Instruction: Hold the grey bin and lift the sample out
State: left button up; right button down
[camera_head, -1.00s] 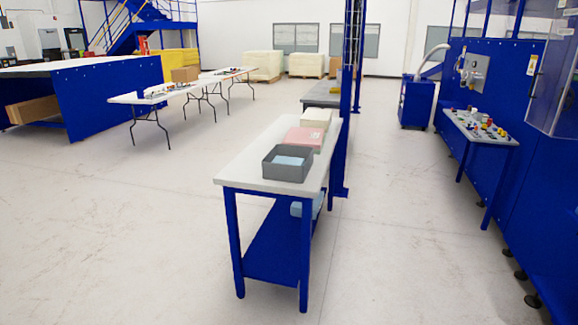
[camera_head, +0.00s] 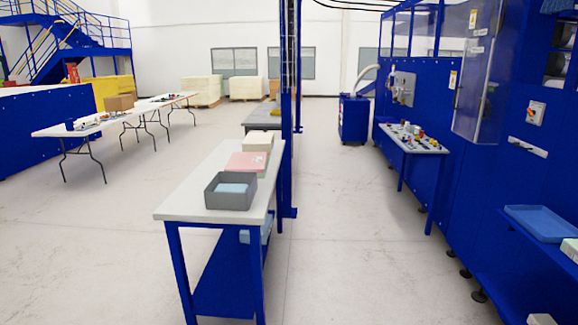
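The grey bin (camera_head: 230,198) is an open box standing upright on the near part of a white-topped workbench with blue legs (camera_head: 178,212). A light blue sample (camera_head: 232,188) lies inside it, below the rim. A pink block (camera_head: 248,162) lies on the bench just behind the bin, and a cream block (camera_head: 258,141) lies behind that. Neither of my grippers shows in the head view. Nothing is touching the bin or the sample apart from the bench and the bin itself.
A blue post (camera_head: 286,120) stands at the bench's right side. A blue machine wall (camera_head: 480,180) runs along the right, with a small control table (camera_head: 415,138) and a blue tray on a shelf (camera_head: 540,223). Long white tables (camera_head: 88,127) stand at left. Floor around the bench is clear.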

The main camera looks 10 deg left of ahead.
aim_at(233, 188)
jog(key=i+j+z, duration=0.3)
jog(key=j, duration=0.35)
jog(key=i+j+z, duration=0.1)
jog(key=j+z, duration=0.15)
jog(key=j, duration=0.4)
jog(key=i+j+z, duration=0.1)
jog(key=j+z, duration=0.2)
jog(key=j, duration=0.4)
jog(key=j+z, duration=0.3)
jog(key=j, duration=0.4)
jog(key=i, duration=0.05)
